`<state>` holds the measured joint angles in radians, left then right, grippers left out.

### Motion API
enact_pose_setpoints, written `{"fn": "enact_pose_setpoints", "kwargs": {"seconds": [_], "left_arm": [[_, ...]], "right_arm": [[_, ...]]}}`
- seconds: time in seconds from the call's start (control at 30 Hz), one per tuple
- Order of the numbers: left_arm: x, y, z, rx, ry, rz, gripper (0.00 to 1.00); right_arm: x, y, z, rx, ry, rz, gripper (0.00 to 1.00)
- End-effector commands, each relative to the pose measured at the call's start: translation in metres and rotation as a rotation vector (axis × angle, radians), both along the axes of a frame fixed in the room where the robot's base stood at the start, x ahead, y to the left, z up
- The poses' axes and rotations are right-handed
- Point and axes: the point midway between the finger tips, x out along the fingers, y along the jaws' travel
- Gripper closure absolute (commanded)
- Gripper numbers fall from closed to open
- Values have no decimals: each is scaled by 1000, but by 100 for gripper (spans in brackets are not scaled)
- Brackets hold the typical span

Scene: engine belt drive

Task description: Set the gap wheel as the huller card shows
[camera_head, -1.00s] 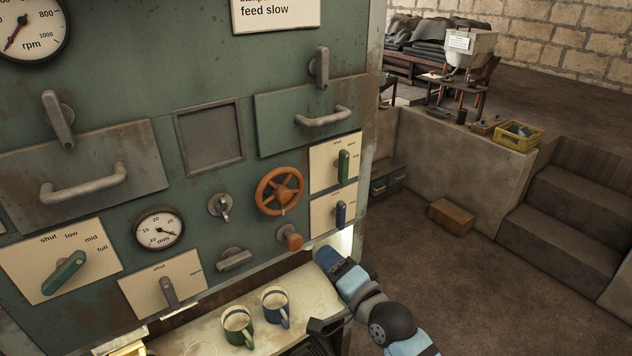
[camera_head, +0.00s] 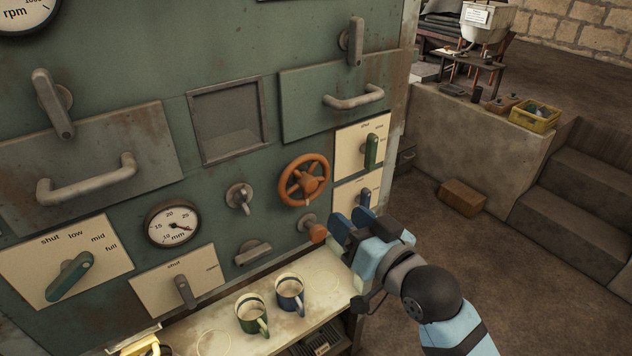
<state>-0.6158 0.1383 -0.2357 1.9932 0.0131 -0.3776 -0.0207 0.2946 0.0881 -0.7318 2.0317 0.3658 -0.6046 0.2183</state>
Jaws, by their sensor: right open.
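The orange gap wheel (camera_head: 304,180) is mounted on the green machine front, right of centre, with nothing gripping it. A round gauge marked mm (camera_head: 172,223) sits to its lower left; its needle points to the right and slightly down. My right gripper (camera_head: 350,223) is open and empty, below and to the right of the wheel, close to the orange knob (camera_head: 318,233); whether it touches the knob is unclear. It partly covers the lower right plate with a blue lever (camera_head: 365,197). No huller card is readable in this view.
A shelf (camera_head: 215,318) below holds a green mug (camera_head: 251,314) and a blue mug (camera_head: 290,293). Lever plates and drawer handles stick out of the machine front. A brown box (camera_head: 463,197) lies on the floor at right, near steps (camera_head: 570,225). Floor between is open.

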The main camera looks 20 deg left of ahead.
Motion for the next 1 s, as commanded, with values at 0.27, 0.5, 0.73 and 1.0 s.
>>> {"fn": "enact_pose_setpoints", "kwargs": {"seconds": [0.27,0.5,0.73,1.0], "left_arm": [[-1,-1,9,-1,3,0,57],[0,0,15,0,1,0,57],[1,1,17,1,-2,0,57],[1,1,18,1,-3,0,57]], "right_arm": [[36,48,3,3,2,1,56],[62,80,2,2,1,0,56],[73,93,1,2,1,0,56],[73,94,0,2,2,-1,56]]}}
